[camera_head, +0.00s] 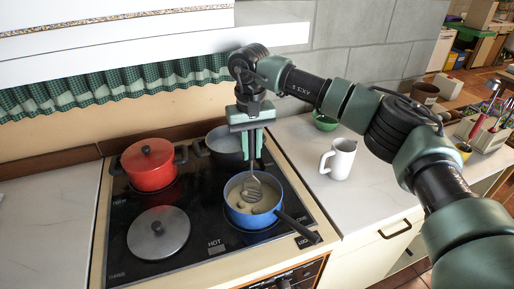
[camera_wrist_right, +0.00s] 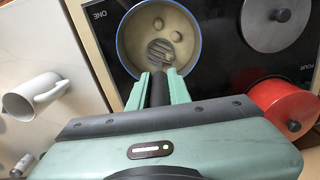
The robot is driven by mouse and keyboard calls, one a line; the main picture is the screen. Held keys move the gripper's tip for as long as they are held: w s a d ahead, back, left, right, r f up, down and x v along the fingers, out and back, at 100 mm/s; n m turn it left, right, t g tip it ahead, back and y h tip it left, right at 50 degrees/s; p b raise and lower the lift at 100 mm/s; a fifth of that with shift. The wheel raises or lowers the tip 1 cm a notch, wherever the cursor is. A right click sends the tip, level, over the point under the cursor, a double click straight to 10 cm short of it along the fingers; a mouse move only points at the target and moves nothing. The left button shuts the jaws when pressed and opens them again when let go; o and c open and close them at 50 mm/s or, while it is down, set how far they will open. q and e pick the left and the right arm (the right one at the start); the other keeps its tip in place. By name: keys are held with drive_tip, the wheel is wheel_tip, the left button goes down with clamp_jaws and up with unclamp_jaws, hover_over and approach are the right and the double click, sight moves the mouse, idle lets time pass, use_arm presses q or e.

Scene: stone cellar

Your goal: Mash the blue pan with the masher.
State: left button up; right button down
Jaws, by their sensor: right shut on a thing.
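The blue pan (camera_head: 253,219) stands on the front right burner of the black hob, its dark handle pointing to the lower right. It holds a pale mass with a few round lumps. In the right wrist view the pan (camera_wrist_right: 119,42) is at the top. My right gripper (camera_head: 252,158) is above the pan, pointing down, shut on the masher. The masher's wire head (camera_head: 252,190) is inside the pan's opening; it also shows in the wrist view (camera_wrist_right: 160,48). Whether it touches the lumps I cannot tell. The masher's grip is mostly hidden between the fingers. My left gripper is out of view.
A red lidded pot (camera_head: 148,166) and a dark pot (camera_head: 225,146) stand on the rear burners. A grey lid (camera_head: 158,233) lies front left. A white pitcher (camera_head: 340,160) and green bowl (camera_head: 325,122) stand on the right counter. The left counter (camera_head: 45,230) is clear.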

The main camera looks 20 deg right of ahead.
drive_tip(key=shift+w+a, duration=0.15)
drive_tip(key=shift+a, duration=0.6)
drive_tip(key=shift+d, duration=0.1)
drive_tip(key=shift+f, duration=0.25)
drive_tip(key=shift+f+b, duration=0.65)
drive_tip(key=shift+f, duration=0.35)
